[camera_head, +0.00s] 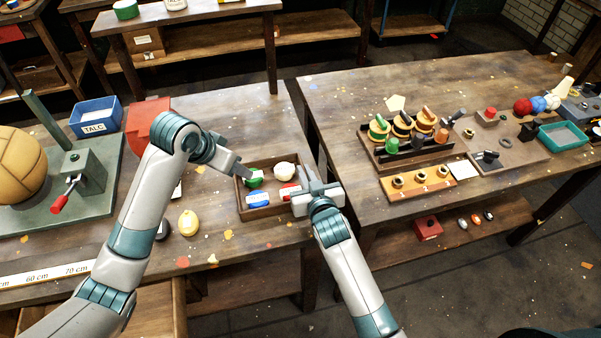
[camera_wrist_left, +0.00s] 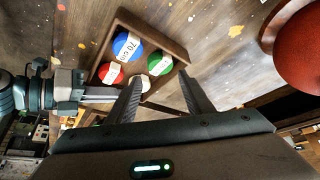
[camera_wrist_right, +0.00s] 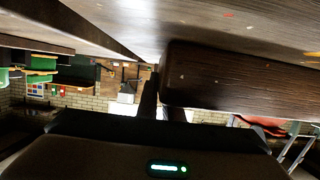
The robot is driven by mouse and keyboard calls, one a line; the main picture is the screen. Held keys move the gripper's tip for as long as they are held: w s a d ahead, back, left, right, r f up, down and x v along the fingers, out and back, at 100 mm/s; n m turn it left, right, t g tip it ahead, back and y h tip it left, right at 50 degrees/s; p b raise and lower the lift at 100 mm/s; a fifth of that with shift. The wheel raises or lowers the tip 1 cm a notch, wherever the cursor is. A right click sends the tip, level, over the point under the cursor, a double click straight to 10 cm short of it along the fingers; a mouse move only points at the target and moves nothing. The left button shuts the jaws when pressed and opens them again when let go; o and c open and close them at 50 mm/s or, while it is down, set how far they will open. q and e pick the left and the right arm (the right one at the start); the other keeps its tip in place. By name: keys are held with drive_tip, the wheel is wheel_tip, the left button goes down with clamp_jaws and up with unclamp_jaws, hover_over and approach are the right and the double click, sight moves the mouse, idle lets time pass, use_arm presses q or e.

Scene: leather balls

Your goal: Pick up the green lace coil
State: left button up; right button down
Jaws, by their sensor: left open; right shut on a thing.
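The green lace coil (camera_head: 254,178) lies in a small wooden tray (camera_head: 262,214) with blue, red and white coils. In the left wrist view the green coil (camera_wrist_left: 160,64) has a white label and sits near the tray's edge. My left gripper (camera_head: 246,172) is open beside the green coil; its two fingers (camera_wrist_left: 160,76) point towards it from either side, with nothing held. My right gripper (camera_head: 312,190) is shut on the tray's right side wall, which fills much of the right wrist view (camera_wrist_right: 240,80).
The blue coil (camera_wrist_left: 127,46), marked 70 cm, the red coil (camera_head: 289,192) and the white coil (camera_head: 284,171) lie close by. A yellow object (camera_head: 188,223) stands in front of my left arm. A gap separates this table from the right one.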

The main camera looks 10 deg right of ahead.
use_arm(q)
drive_tip(key=w+d+r+n+g+y, duration=0.1)
drive_tip(key=w+d+r+g+y, duration=0.2)
drive_tip(key=w+g, duration=0.1)
drive_tip(key=shift+d+r+g+y, duration=0.25)
drive_tip(key=shift+r+g+y, duration=0.05)
drive_tip(key=shift+r, duration=0.05)
idle(0.5)
idle(0.3)
hover_over(253, 178)
drive_tip(key=shift+w+a+f, duration=0.1)
drive_tip(key=shift+w+f, duration=0.05)
drive_tip(key=shift+f, duration=1.55)
drive_tip(key=shift+w+f, duration=0.1)
drive_tip(key=shift+f, duration=1.6)
drive_tip(key=shift+w+f, duration=0.1)
drive_tip(key=shift+f, duration=2.5)
drive_tip(key=c, duration=0.7)
